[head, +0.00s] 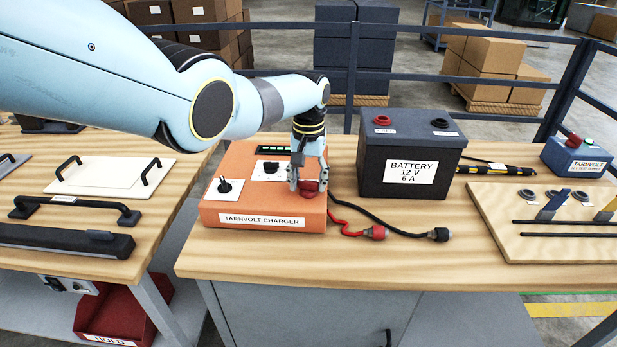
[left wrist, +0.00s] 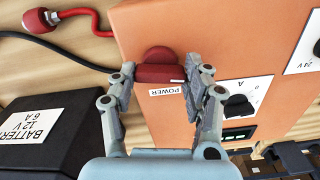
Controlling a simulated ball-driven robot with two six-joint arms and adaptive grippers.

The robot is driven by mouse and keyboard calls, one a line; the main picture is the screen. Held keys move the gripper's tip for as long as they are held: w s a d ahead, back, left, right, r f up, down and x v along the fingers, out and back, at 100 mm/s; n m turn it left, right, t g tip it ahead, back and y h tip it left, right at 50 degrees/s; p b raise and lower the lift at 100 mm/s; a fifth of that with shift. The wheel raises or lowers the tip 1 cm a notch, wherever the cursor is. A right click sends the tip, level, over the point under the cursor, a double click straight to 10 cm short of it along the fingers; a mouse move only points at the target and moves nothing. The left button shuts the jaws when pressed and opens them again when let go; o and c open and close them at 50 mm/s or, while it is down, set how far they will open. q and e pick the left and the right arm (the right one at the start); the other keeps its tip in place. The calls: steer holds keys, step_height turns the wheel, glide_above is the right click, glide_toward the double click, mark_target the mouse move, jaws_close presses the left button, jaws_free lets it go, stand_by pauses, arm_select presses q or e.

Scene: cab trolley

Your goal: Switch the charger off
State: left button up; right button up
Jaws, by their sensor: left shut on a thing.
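The orange charger (head: 232,190), labelled TARNVOLT CHARGER, sits on the wooden table; it also shows in the left wrist view (left wrist: 225,40). Its red power switch (head: 311,188) is at the right front of its top face. In the left wrist view the red switch knob (left wrist: 158,68) lies between my fingertips, with a POWER label beside it. My left gripper (head: 307,181) comes down from above and is shut on this knob; the fingers hide part of it. Whether the switch stands on or off cannot be told. My right gripper is not in view.
A dark 12 V battery (head: 405,150) stands to the right of the charger. Red and black clamps (head: 374,232) on cables lie loose on the table in front of it. The charger's black dials (head: 271,168) are left of the switch. A wooden board (head: 555,245) with tools lies at right.

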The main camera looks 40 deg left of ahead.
mark_target(309, 181)
arm_select(q)
steer(key=shift+n, duration=1.1)
steer(key=o, duration=1.2)
step_height(309, 181, up, 12)
